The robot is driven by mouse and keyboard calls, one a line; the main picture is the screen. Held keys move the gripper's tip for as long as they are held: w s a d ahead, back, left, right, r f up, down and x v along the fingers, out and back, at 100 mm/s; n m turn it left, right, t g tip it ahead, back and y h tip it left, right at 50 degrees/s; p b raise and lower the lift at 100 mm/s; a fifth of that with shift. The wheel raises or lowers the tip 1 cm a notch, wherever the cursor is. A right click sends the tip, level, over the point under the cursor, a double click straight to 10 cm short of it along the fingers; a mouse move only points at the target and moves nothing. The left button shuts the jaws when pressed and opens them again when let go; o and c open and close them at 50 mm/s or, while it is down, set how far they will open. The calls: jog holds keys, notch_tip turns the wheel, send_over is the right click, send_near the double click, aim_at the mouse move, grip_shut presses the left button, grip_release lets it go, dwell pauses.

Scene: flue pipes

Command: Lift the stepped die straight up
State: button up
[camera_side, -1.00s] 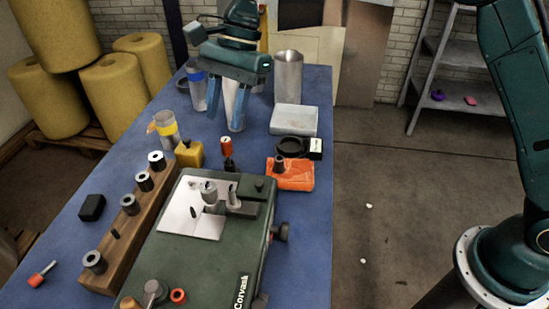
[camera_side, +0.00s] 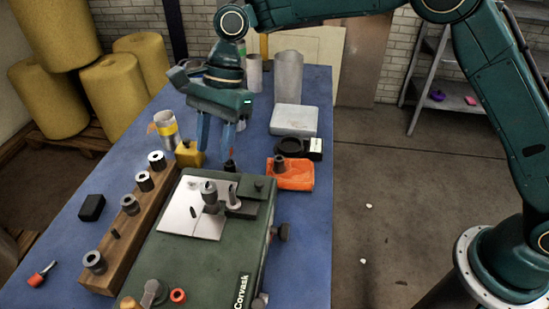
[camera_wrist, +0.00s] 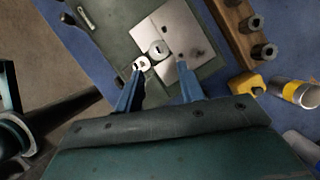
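A grey stepped cylinder, which looks like the stepped die (camera_side: 209,190), stands upright on the bright plate (camera_side: 185,220) of the green machine (camera_side: 215,258). In the wrist view the die (camera_wrist: 159,50) shows from above, beside a round-topped post (camera_wrist: 141,63) that stands close to it. My gripper (camera_side: 215,158) is open and empty, its blue fingers pointing down, above and behind the die in the side view. In the wrist view the fingertips (camera_wrist: 160,75) are apart, with the die ahead between their lines. Nothing touches the die from my gripper.
A wooden rack (camera_side: 125,235) with several dark ringed dies runs left of the machine. A yellow block (camera_side: 188,153), a taped cup (camera_side: 166,131), an orange tray (camera_side: 300,178) and a pale box (camera_side: 294,121) stand behind. The machine has a side knob (camera_side: 281,232).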

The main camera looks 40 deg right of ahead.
aim_at(208, 187)
jog(key=shift+x, duration=2.35)
jog(key=shift+f, duration=0.1)
jog(key=shift+x, duration=2.5)
jog(key=shift+s, duration=0.1)
jog(key=c, duration=0.7)
grip_shut()
